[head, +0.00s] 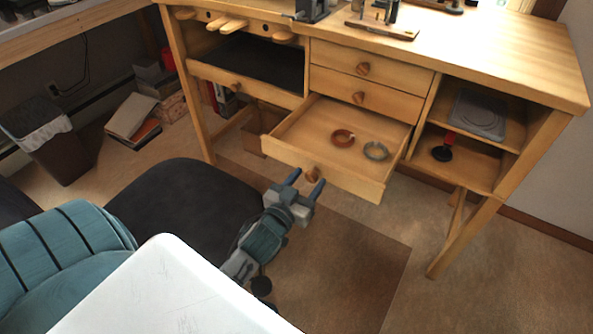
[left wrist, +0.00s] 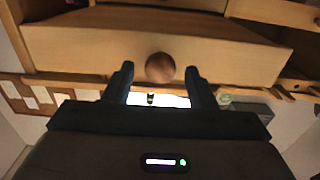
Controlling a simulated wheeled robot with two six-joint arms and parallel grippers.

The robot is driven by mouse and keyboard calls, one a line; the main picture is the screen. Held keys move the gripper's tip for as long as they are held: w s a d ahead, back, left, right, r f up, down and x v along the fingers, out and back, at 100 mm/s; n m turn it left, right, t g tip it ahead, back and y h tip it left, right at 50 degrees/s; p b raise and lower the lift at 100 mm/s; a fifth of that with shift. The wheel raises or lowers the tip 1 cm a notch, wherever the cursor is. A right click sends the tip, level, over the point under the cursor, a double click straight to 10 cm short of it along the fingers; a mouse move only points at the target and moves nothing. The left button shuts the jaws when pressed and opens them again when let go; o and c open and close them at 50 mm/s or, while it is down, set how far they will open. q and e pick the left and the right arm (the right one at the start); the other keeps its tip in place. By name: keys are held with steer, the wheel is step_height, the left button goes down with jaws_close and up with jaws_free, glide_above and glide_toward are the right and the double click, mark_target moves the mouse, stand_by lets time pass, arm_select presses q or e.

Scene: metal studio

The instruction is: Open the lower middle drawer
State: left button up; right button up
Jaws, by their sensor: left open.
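The lower middle drawer (head: 360,182) of the wooden bench stands pulled well out, its inside in view. Its round wooden knob (head: 312,174) is on the front face. My left gripper (head: 307,180) is open, just in front of and below the knob in the head view. In the left wrist view the knob (left wrist: 160,68) shows between the two spread fingers, with a gap on each side. The drawer front (left wrist: 230,55) spans that view behind it. I cannot tell how deep the fingers reach around the knob. My right gripper is not in view.
A brown ring (head: 343,137) and a grey-green ring (head: 376,151) lie in the drawer. Two shut drawers (head: 395,72) are above it. Open shelves (head: 470,150) are to the right. A dark chair (head: 180,215) stands left of my left arm. The floor to the right is clear.

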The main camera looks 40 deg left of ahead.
arm_select(q)
steer(key=s+b, duration=0.3)
steer(key=s, duration=0.7)
steer(key=shift+d, duration=0.3)
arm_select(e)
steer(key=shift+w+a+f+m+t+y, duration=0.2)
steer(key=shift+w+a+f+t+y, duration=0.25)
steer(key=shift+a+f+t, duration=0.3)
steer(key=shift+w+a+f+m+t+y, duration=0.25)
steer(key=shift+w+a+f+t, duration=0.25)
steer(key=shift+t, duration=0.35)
